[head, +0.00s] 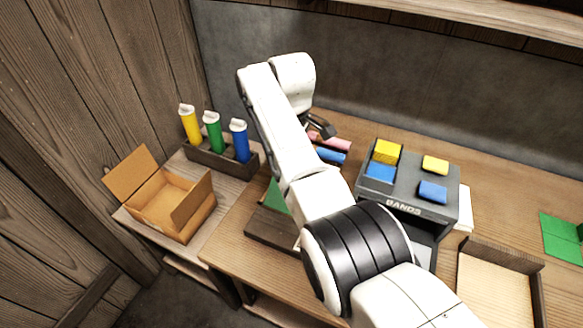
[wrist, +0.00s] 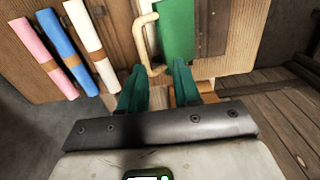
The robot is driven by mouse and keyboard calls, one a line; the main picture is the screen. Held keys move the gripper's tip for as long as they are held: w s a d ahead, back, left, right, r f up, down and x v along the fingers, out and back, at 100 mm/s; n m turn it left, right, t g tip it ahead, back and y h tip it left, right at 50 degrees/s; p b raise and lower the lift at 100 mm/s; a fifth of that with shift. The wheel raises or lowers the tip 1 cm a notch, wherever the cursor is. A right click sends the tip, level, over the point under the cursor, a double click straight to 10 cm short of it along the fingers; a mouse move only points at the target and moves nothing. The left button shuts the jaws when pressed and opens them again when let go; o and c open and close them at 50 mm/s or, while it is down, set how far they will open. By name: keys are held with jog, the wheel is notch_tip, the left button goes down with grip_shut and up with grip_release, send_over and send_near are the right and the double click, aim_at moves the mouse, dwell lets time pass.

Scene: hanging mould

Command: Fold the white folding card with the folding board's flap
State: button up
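The folding board (head: 272,230) is dark brown wood on the bench, largely hidden behind my arm in the head view. In the wrist view its dark wood (wrist: 213,25) lies beside a green panel (wrist: 176,28). A cream, loop-shaped handle (wrist: 147,42) stands along the panel's left edge. My gripper (wrist: 160,68) is open, its two green fingers apart, close to the handle's near end. I cannot tell whether they touch it.
Pink (wrist: 42,45), blue (wrist: 66,45) and white (wrist: 92,38) banded rolls lie left of the board in the wrist view. A bands box (head: 408,197) and a wooden tray (head: 500,285) stand to the right. An open carton (head: 170,205) and a tube rack (head: 215,160) stand left.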

jog(key=shift+w+d+r, duration=0.1)
jog(key=shift+w+r, duration=0.05)
jog(key=shift+r, duration=2.55)
jog(key=shift+o, duration=0.3)
